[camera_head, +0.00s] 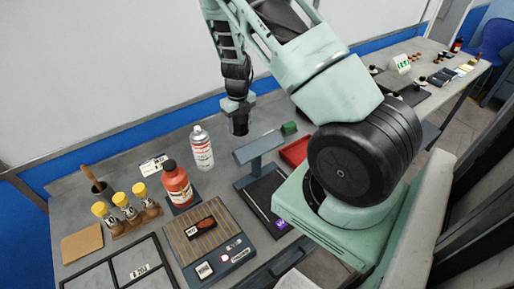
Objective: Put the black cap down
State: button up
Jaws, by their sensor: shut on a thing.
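My gripper (237,108) is in the middle of the view, above the bench and just right of a white and red spray can. It points down and is shut on a small dark thing, which I take to be the black cap (240,124). The cap appears to be held above the grey bench top (130,165), and the gripper partly hides it. The fingers are too small to make out clearly.
The spray can (202,148) and an orange-red bottle (177,185) stand close to the left. Yellow-capped vials (123,202) stand in a rack further left. A green block (289,128) and a red tray (296,151) lie to the right. A slatted panel (203,240) lies in front.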

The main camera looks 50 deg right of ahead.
aim_at(244, 134)
jog(key=shift+m, duration=0.5)
jog(key=f, duration=0.4)
jog(key=d+f+p, duration=0.1)
jog(key=f, duration=0.1)
jog(key=shift+s, duration=0.35)
jog(key=shift+f+p, duration=0.6)
jog(key=shift+f, duration=1.8)
jog(key=shift+f, duration=0.15)
jog(key=o, duration=0.9)
jog(key=shift+o, duration=0.2)
